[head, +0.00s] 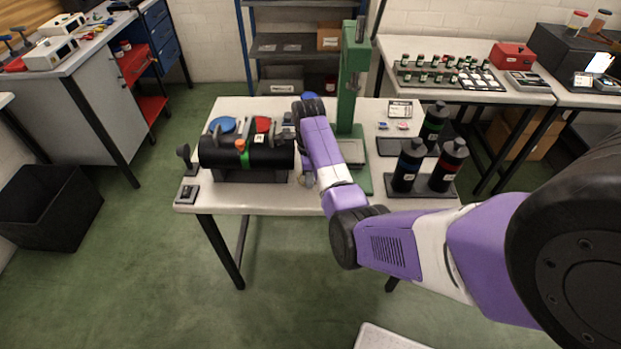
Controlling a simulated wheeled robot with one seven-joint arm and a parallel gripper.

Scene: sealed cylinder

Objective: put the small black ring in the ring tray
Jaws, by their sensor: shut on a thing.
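I cannot make out the small black ring in the head view. No ring tray can be told for certain; a flat dark mat or tray (393,147) lies on the table right of the green press. My purple and white arm reaches in from the right, and its wrist is above the middle of the table, right of a black cylinder (218,152). The cylinder lies on its side in a dark cradle and has a green band. My jaws are hidden behind my own forearm, so what they hold cannot be seen.
A green press (353,80) stands behind my forearm on the white worktable (275,198). Several dark bottles (447,165) stand at its right end. A small black switch box (188,192) sits at the front left corner. A dark bin (45,207) stands on the floor at left.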

